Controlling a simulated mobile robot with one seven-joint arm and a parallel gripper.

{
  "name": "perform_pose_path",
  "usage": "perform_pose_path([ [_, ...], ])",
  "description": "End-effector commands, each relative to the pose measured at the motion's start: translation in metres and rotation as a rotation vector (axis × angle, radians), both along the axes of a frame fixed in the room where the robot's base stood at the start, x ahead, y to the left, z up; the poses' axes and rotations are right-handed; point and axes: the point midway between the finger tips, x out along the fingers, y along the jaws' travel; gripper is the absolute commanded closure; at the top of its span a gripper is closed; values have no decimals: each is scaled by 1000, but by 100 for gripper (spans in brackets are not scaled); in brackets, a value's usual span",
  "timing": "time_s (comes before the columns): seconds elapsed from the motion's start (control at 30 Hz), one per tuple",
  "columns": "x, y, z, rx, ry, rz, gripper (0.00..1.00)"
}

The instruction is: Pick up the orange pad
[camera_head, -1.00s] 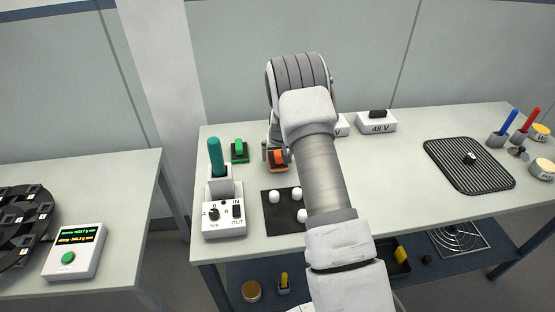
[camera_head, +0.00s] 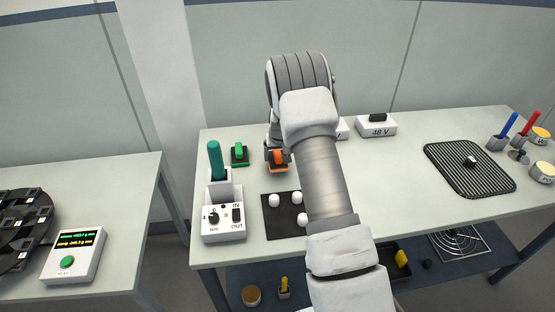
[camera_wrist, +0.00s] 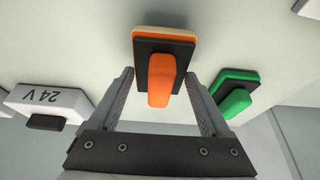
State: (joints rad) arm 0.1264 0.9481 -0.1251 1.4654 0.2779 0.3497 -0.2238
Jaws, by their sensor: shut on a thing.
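The orange pad (camera_head: 278,167) is on the left part of the long table, with a dark plate and an upright orange grip on top. In the wrist view the pad (camera_wrist: 162,82) lies between my fingers, with its grip pointing toward the palm. My gripper (camera_wrist: 160,75) is shut on the pad, one finger on each side. In the head view my gripper (camera_head: 276,150) comes down over it, and my arm hides part of the area to the right. I cannot see a clear gap between the pad and the table.
A similar green pad (camera_head: 239,154) sits just left of the orange one. A teal-handled tool (camera_head: 215,160) stands in a holder in front of it. A dark mat (camera_head: 280,225) with white knobs lies nearer. White boxes, one a 48 V box (camera_head: 376,127), stand behind to the right.

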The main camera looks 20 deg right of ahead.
Motion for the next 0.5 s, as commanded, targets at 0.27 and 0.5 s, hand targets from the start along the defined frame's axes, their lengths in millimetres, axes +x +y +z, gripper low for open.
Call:
perform_pose_path([
  [0.27, -23, -28, 44, 0, -3, -7, 85],
  [0.5, -56, -63, 73, 0, -2, -4, 85],
])
